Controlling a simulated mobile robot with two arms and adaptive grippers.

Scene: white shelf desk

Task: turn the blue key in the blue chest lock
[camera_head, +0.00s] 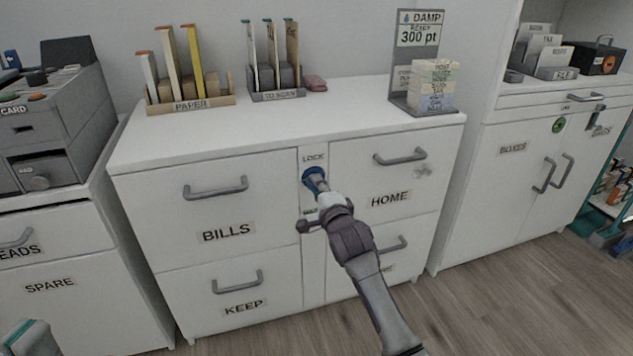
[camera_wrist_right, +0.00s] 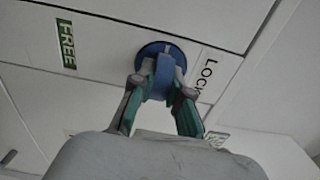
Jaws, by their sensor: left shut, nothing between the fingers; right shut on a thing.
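The blue chest lock (camera_head: 308,176) is a round blue disc on the narrow white strip between the BILLS and HOME drawers. It also shows in the right wrist view (camera_wrist_right: 148,50). My right gripper (camera_head: 321,188) is at the lock, its teal-lined fingers (camera_wrist_right: 163,92) shut on the blue key (camera_wrist_right: 163,72). The key stands against the disc's face; its tip is hidden, so I cannot tell how deep it sits. A pale slot mark shows on the disc beyond the key. My left gripper (camera_head: 30,340) is partly in view at the bottom left corner, away from the chest.
A LOCK label (camera_head: 313,158) sits above the disc; a green FREE label (camera_wrist_right: 66,43) shows in the wrist view. The white chest (camera_head: 140,153) has several handled drawers. Paper racks (camera_head: 190,103) and a DAMP stand (camera_head: 417,60) are on top. The floor in front is clear.

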